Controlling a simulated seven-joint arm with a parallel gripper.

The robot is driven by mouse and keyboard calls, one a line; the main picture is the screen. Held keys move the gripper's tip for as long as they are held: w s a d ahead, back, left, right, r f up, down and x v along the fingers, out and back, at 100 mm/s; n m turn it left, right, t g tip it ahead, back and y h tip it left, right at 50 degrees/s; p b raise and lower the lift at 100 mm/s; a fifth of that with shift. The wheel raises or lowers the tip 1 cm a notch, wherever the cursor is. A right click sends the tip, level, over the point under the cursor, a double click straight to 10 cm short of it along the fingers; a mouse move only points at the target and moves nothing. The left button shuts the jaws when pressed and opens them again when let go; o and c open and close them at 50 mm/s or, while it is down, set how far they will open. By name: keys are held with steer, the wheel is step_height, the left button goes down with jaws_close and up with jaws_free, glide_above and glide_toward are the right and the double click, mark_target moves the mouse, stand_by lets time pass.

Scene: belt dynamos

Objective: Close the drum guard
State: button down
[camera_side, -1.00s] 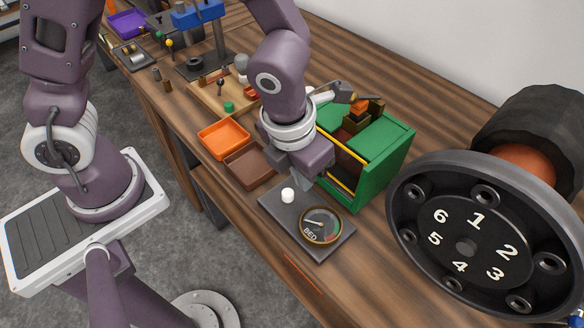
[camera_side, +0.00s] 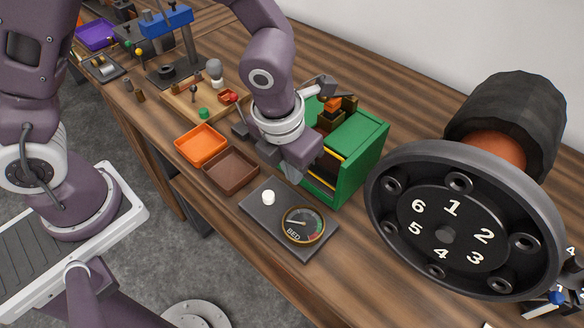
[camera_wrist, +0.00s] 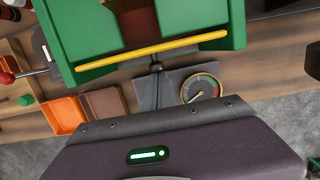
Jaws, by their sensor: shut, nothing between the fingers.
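A green housing (camera_side: 361,161) with a yellow edge stands on the bench, partly hidden by my arm. I take it to hold the drum guard, but cannot tell which part is the guard. The wrist view shows its green side (camera_wrist: 72,35), a dark opening in the middle and a long yellow bar (camera_wrist: 190,41) across the front. My gripper (camera_side: 293,178) is shut and empty, low at the housing's front. In the wrist view its dark tip (camera_wrist: 156,68) lies close to the yellow bar; contact is unclear.
A dark plate with a white knob (camera_side: 268,197) and a round gauge (camera_side: 302,224) lies in front of the housing. Orange (camera_side: 201,145) and brown (camera_side: 231,170) trays sit left. A large numbered wheel (camera_side: 445,235) stands right. Bare wood lies between gauge and wheel.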

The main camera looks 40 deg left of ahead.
steer(key=s, duration=0.3)
steer(key=shift+s, duration=0.2)
step_height(320, 180, up, 9)
steer(key=s, duration=0.3)
steer(key=s+a+r+m+t, duration=0.1)
steer(key=s+a+r+m, duration=0.1)
steer(key=m, duration=1)
steer(key=s+a+r+m+t, duration=0.1)
steer(key=s+a+r+m, duration=0.2)
steer(key=a+m, duration=0.4)
steer(key=s+a+r+m+t, duration=0.1)
steer(key=s+a+r+m, duration=0.2)
steer(key=m, duration=1.4)
step_height(320, 180, up, 2)
steer(key=shift+s+a+r, duration=0.1)
steer(key=shift+s+a, duration=0.15)
steer(key=shift+a, duration=1)
